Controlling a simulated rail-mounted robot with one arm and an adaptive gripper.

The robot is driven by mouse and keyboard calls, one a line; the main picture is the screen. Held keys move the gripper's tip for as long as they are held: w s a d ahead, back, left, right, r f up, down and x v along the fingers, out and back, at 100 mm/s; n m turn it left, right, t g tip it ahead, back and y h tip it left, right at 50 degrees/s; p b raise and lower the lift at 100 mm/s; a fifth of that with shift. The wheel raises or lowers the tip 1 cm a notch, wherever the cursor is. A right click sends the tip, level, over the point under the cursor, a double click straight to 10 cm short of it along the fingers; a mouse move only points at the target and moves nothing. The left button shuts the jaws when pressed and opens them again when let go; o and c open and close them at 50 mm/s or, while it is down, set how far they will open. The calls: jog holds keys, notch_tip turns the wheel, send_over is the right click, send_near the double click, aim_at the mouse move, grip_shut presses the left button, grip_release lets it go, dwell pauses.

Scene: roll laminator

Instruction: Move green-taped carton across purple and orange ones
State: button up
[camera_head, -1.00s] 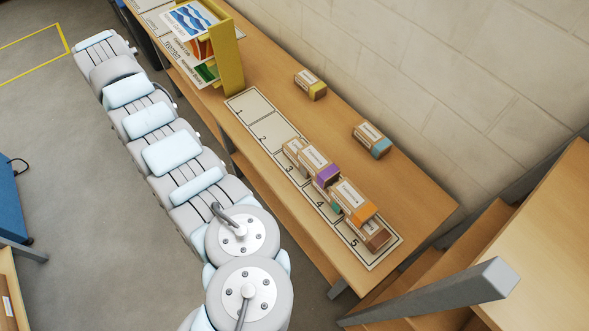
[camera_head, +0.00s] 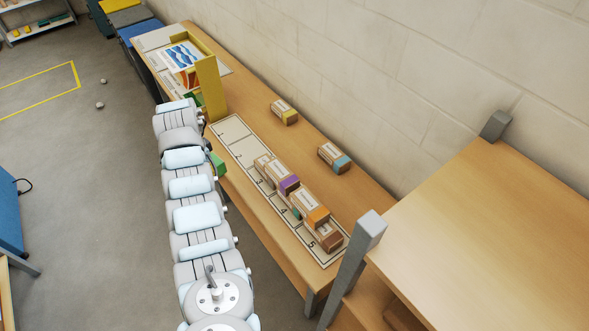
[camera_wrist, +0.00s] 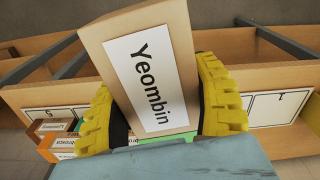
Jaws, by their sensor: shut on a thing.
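In the head view, the green-taped carton (camera_head: 218,164) shows beside my arm, at the front edge of the bench; my arm hides the gripper there. The purple-taped carton (camera_head: 287,182) and the orange-taped carton (camera_head: 315,211) lie in a row on the numbered strip. The orange one also shows at the left in the wrist view (camera_wrist: 62,144). The held carton is apart from both.
A brown-taped carton (camera_head: 330,239) ends the row near slot 5. A teal-taped carton (camera_head: 336,158) and a yellow-taped carton (camera_head: 284,112) lie near the wall. A yellow stand (camera_head: 211,92) rises past the numbered strip (camera_head: 231,130), whose first slots are clear.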

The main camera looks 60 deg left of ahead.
jog(key=w+d+f+m+p, duration=0.2)
jog(key=w+d+m+p, duration=0.2)
jog(key=w+m, duration=0.7)
notch_tip(320, 180, up, 2)
jog(key=r+m+p, duration=0.1)
jog(key=m+p, duration=0.2)
jog(key=m, duration=0.6)
send_over(295, 183)
jog(key=d, duration=0.1)
jog(key=f+b, duration=0.4)
jog(key=shift+s+d+b, duration=0.1)
jog(key=shift+s+b, duration=0.25)
jog(key=shift+s, duration=0.05)
jog(key=shift+f, duration=0.35)
jog(key=o, duration=1.3)
notch_tip(295, 183, up, 12)
